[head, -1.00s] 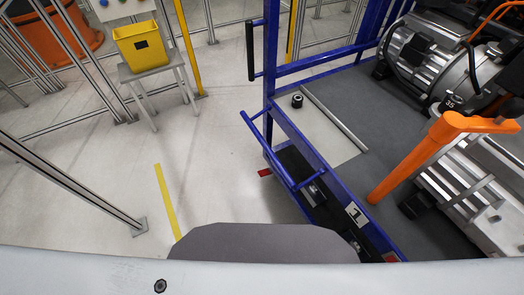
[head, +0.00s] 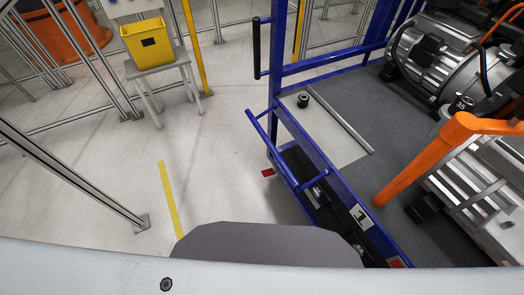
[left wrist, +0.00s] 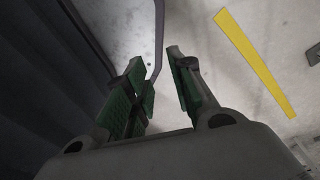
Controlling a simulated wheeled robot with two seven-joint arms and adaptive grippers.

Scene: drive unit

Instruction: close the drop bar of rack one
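Rack one (head: 335,178) is a blue frame on the right of the head view, with a plate marked 1 (head: 361,217). A blue U-shaped bar (head: 272,148), which looks like the drop bar, sticks out from the rack's near left side, tilted outward. Neither gripper shows in the head view. In the left wrist view my left gripper (left wrist: 157,58) has its green-padded fingers apart. A thin grey-purple bar (left wrist: 159,30) passes behind or between the fingertips; I cannot tell whether it is the drop bar or whether they touch.
An orange post (head: 425,160) and grey machinery (head: 450,60) stand on the rack. A yellow bin (head: 147,45) sits on a small table (head: 160,68) at the back left. Metal fence posts (head: 75,180) stand on the left.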

